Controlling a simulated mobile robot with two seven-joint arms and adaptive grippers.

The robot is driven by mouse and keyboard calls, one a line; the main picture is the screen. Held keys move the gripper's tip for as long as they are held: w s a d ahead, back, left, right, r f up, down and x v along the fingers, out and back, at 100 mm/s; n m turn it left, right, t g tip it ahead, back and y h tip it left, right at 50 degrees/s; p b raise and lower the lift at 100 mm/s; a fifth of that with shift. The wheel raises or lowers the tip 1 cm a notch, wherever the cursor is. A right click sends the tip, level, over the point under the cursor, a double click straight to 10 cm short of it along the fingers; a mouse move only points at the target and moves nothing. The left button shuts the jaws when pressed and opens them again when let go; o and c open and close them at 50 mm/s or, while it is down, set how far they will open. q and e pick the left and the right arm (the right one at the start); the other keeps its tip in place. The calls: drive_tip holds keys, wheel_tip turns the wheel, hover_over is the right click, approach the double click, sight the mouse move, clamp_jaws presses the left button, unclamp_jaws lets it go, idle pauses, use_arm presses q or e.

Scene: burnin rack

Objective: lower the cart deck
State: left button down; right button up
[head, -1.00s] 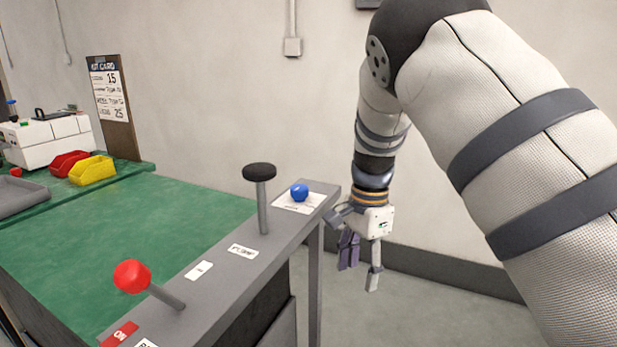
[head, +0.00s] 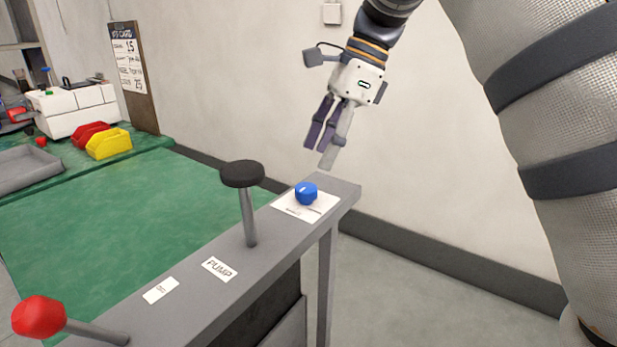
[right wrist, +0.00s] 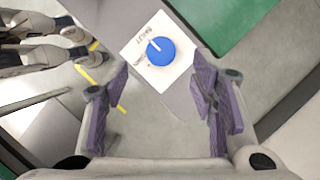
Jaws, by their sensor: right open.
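The cart's grey control rail (head: 190,270) runs from the lower left to the middle. At its far end a blue knob (head: 306,193) with a white pointer line sits on a white label plate; the knob also shows in the right wrist view (right wrist: 160,51). A black-topped pump lever (head: 242,174) stands upright on the rail beside a PUMP label (head: 219,269). A red ball-topped lever (head: 40,316) leans left at the near end. My right gripper (head: 318,157) is open and empty, above and slightly beyond the blue knob, not touching it. My left gripper is not in view.
The green surface (head: 90,225) lies left of the rail. A red bin (head: 88,134), a yellow bin (head: 109,143), a grey tray (head: 30,170) and a white machine (head: 75,110) stand at the back left. A wall is behind my gripper.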

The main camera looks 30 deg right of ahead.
sight(306, 187)
drive_tip(key=x, duration=0.6)
drive_tip(key=shift+a+f, duration=0.1)
drive_tip(key=shift+f, duration=0.3)
drive_tip(key=shift+w, duration=0.1)
drive_tip(key=c, duration=1.1)
